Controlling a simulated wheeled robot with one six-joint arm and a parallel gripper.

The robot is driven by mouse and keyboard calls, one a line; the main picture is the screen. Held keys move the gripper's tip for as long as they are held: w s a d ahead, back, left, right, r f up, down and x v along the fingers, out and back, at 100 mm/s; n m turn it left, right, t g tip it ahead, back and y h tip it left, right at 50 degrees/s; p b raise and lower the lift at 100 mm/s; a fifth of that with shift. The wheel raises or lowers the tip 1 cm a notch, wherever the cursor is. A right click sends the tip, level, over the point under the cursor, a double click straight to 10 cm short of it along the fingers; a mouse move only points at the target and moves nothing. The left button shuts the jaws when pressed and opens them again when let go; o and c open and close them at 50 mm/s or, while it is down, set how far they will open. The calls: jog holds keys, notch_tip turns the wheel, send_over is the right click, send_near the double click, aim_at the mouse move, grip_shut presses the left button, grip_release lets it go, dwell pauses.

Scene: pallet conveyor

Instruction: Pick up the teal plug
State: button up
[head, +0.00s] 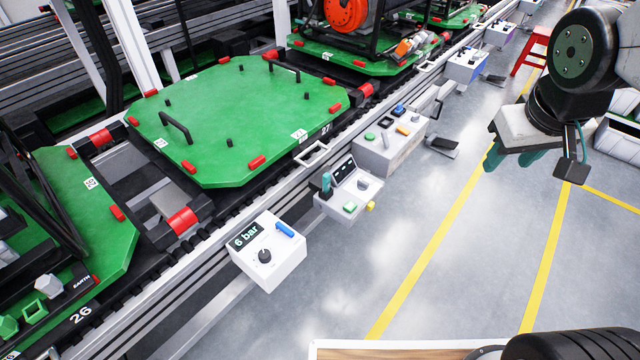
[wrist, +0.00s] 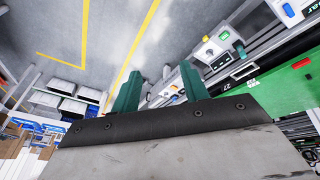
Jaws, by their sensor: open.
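The teal plug (head: 326,183) stands upright at the left end of a light grey control box (head: 335,205) on the conveyor's side rail in the head view. In the wrist view the teal plug (wrist: 240,48) looks small, beyond and to the right of the fingers. My gripper (head: 516,158) is at the upper right of the head view, above the floor and well apart from the plug. Its two teal fingers are spread with nothing between them, as the wrist view of my gripper (wrist: 157,76) also shows.
The plug's box also carries a green button (head: 350,207), a yellow button (head: 370,206) and a dark display. A white "6 bar" box (head: 268,262) and another control box (head: 392,150) flank it. A green pallet (head: 230,100) lies behind. The floor (head: 450,230) between is clear.

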jog(key=w+a+f+n+t, duration=0.1)
jog(key=w+f, duration=0.2)
jog(key=w, duration=0.3)
jog(key=w+a+f+n+t, duration=0.1)
jog(key=w+f+n+t, duration=0.1)
jog(key=w+f, duration=0.35)
jog(key=n+t+y, duration=0.2)
jog(key=n+y, duration=0.4)
jog(key=y, duration=0.5)
send_near(329, 181)
jog(key=shift+w+f, duration=0.1)
jog(key=shift+w, duration=0.4)
jog(key=shift+a+f+y, duration=0.15)
jog(key=shift+a+y, duration=0.05)
jog(key=shift+y, duration=0.2)
jog(key=x, duration=0.7)
jog(key=shift+a+f, duration=0.2)
grip_shut()
